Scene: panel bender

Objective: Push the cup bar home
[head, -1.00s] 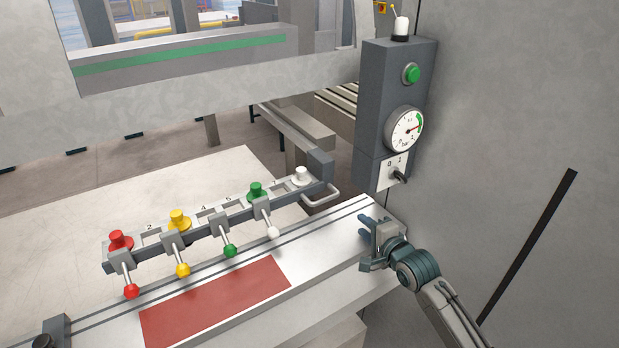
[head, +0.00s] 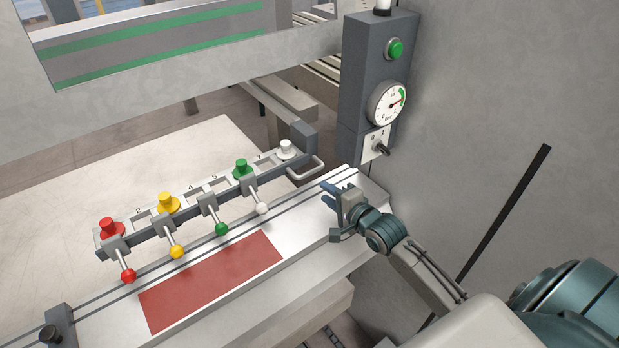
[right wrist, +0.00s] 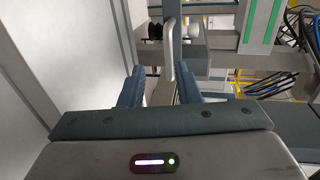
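The cup bar (head: 186,217) is a long dark bar lying diagonally across the bed, with red (head: 110,228), yellow (head: 167,203), green (head: 242,169) and white (head: 285,148) cups along it. A pale loop handle (head: 318,170) sticks out at its right end. My right gripper (head: 327,194) is open and empty, just right of and nearer than the handle. In the right wrist view the handle (right wrist: 168,45) stands upright ahead, between the lines of the two blue fingers (right wrist: 158,88), and looks apart from them. My left gripper is not in view.
Levers with coloured knobs (head: 222,229) stick out from the bar toward the front ledge. A red mat (head: 212,280) lies on the ledge. A grey control box (head: 367,85) with gauge, green button and switch stands above and right of the handle. A large grey wall is at right.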

